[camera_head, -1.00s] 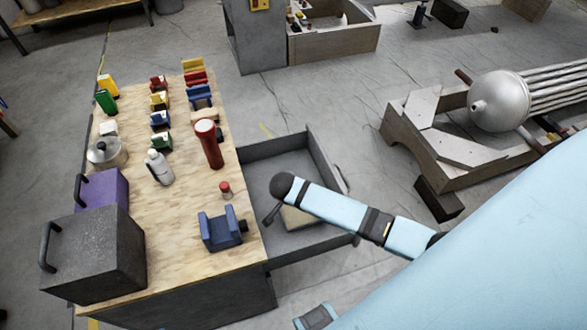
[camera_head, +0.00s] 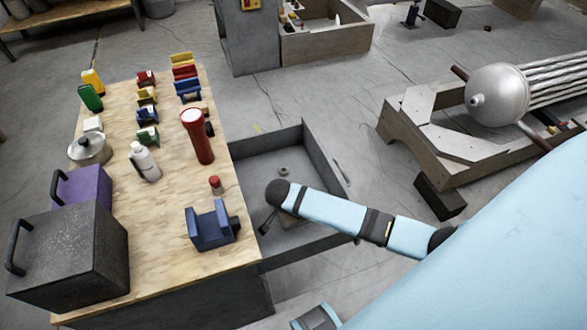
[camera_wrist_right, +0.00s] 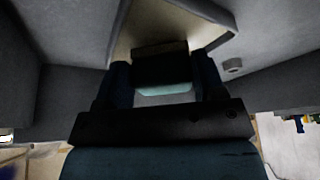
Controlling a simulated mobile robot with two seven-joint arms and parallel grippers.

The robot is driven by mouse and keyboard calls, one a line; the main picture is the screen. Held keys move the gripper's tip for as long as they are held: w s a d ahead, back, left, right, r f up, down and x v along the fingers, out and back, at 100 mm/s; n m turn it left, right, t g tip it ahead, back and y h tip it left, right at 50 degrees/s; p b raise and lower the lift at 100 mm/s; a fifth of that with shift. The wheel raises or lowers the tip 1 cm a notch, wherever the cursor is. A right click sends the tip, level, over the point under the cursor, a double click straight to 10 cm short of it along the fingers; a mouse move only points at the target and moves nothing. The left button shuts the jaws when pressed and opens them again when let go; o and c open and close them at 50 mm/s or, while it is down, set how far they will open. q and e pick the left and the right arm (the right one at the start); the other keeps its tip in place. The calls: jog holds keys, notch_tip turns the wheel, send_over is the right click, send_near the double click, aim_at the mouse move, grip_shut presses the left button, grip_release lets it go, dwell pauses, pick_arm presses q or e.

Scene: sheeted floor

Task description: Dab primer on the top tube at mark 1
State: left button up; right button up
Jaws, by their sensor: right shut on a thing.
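The tubes (camera_head: 560,82) run as a bundle from a silver round-ended vessel (camera_head: 494,95) at the right of the head view. The marks are too small to make out. My right gripper (camera_head: 267,218) is over the open grey drawer (camera_head: 262,160) at the bench's side. In the right wrist view it (camera_wrist_right: 163,85) is shut on a dark block-like thing (camera_wrist_right: 160,66) with a pale teal lower edge. I cannot tell what that thing is. A tan surface (camera_wrist_right: 190,28) lies beyond it. My left gripper is not in view.
The wooden bench (camera_head: 170,215) holds a white bottle (camera_head: 144,160), red cylinder (camera_head: 196,135), small red-capped item (camera_head: 215,185), blue holder (camera_head: 210,225) and dark box (camera_head: 75,250). A wooden cradle (camera_head: 425,150) supports the vessel.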

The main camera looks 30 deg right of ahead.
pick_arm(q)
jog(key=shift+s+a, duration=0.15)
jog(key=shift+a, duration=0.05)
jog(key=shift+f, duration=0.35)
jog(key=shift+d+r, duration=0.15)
pick_arm(e)
jog(key=shift+f, duration=0.3)
jog(key=shift+f, duration=0.15)
dwell(0.7)
pick_arm(q)
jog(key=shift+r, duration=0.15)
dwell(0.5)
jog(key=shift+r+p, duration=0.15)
jog(key=shift+p, duration=0.2)
pick_arm(e)
jog(key=shift+f, duration=0.1)
jog(key=shift+s, duration=0.1)
dwell(0.8)
